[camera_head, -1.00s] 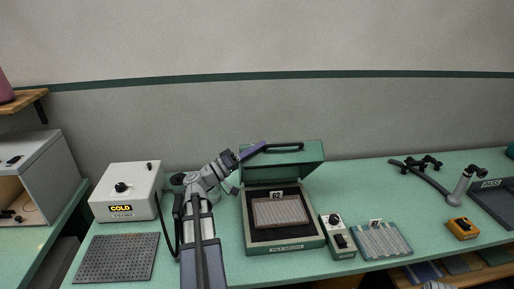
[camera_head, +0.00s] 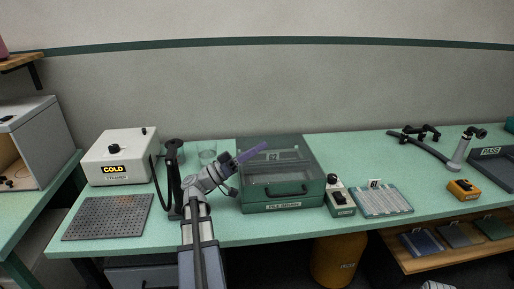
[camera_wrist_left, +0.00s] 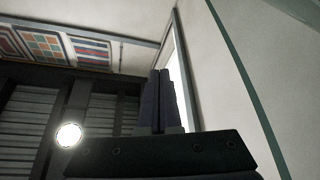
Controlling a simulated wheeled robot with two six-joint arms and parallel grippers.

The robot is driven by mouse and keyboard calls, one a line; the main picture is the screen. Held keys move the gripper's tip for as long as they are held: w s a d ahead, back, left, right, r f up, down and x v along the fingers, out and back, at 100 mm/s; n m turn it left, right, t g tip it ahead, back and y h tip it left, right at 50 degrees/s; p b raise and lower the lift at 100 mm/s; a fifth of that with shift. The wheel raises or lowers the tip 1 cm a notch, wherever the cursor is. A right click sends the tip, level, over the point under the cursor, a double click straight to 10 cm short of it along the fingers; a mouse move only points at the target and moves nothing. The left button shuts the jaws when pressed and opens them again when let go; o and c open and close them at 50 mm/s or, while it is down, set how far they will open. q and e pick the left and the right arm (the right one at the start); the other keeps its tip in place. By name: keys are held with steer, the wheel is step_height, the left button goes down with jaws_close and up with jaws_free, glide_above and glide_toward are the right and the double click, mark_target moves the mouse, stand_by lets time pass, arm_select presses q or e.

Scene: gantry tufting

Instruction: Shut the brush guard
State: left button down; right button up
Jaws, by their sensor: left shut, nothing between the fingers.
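The pile brush box (camera_head: 282,206) stands at the middle of the bench. A tag marked 62 shows through the window. My left gripper (camera_head: 252,152) is shut and empty, above the guard's left part; whether it touches the guard I cannot tell. In the left wrist view the closed fingers (camera_wrist_left: 159,102) point up toward the wall, with no guard in sight. My right gripper is not in view.
The steamer (camera_head: 122,157), marked COLD, and a perforated plate (camera_head: 107,216) are at the left. A small control box (camera_head: 340,197) and a striped sample (camera_head: 384,199) sit right of the brush box.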

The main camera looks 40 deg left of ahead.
arm_select(q)
steer(key=s+d+f+m+h+b, duration=0.1)
steer(key=s+d+f+m+b, duration=0.1)
steer(key=f+b, duration=0.6)
steer(key=shift+s+d+f+m+g+h, duration=0.3)
steer(key=shift+d+f+m, duration=0.15)
steer(key=shift+d, duration=0.15)
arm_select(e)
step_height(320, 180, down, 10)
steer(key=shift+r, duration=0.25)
arm_select(q)
steer(key=shift+r, duration=0.15)
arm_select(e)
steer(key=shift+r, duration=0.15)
arm_select(q)
step_height(320, 180, up, 10)
steer(key=p, duration=1)
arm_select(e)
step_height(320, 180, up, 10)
